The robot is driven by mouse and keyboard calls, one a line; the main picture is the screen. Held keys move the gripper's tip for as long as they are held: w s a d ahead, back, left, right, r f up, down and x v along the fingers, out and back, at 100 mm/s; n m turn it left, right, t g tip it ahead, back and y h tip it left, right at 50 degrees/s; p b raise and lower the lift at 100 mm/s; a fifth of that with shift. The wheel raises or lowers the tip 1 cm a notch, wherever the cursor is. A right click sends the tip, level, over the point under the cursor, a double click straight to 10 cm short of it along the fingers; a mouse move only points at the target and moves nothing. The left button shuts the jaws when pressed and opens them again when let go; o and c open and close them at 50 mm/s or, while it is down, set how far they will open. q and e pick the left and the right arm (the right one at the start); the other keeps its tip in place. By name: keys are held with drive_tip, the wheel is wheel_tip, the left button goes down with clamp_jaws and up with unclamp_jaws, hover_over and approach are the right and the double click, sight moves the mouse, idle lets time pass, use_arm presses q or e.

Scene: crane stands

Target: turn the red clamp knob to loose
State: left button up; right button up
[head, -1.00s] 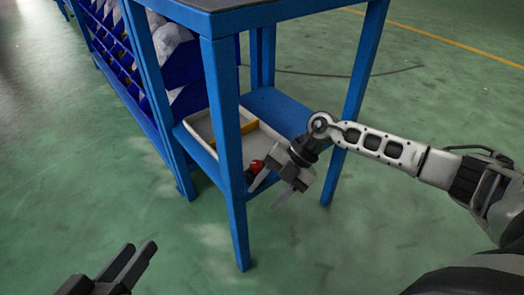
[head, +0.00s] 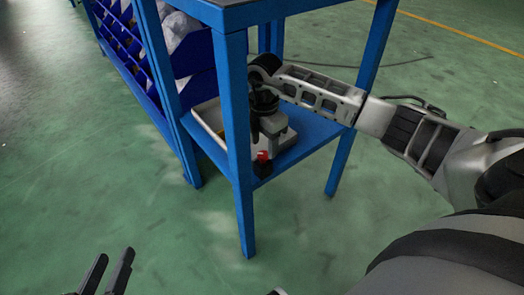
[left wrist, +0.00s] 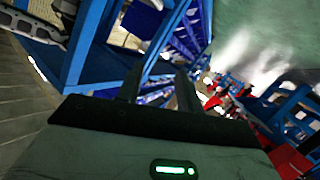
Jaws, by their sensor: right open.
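The red clamp knob (head: 263,156) is a small red cap on a dark block at the front edge of the blue table's lower shelf, just right of the front leg. My right gripper (head: 274,138) is over the shelf, just above and behind the knob. It is open, but its fingertips are hard to make out, and I cannot tell whether it touches the knob. My left gripper (head: 108,272) is open and empty at the lower left, away from the table. Its parted fingers also show in the left wrist view (left wrist: 160,90).
The blue table's front leg (head: 240,150) stands close left of my right gripper. A pale tray (head: 207,122) lies on the lower shelf (head: 315,130). Blue bins (head: 190,55) with bagged parts stand at the left. The green floor (head: 90,180) in front is clear.

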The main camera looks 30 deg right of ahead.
sight(262, 155)
drive_tip(key=shift+f, duration=1.25)
use_arm(q)
drive_tip(key=shift+d+r+h, duration=0.15)
drive_tip(key=shift+h, duration=0.15)
use_arm(e)
drive_tip(key=c, duration=1)
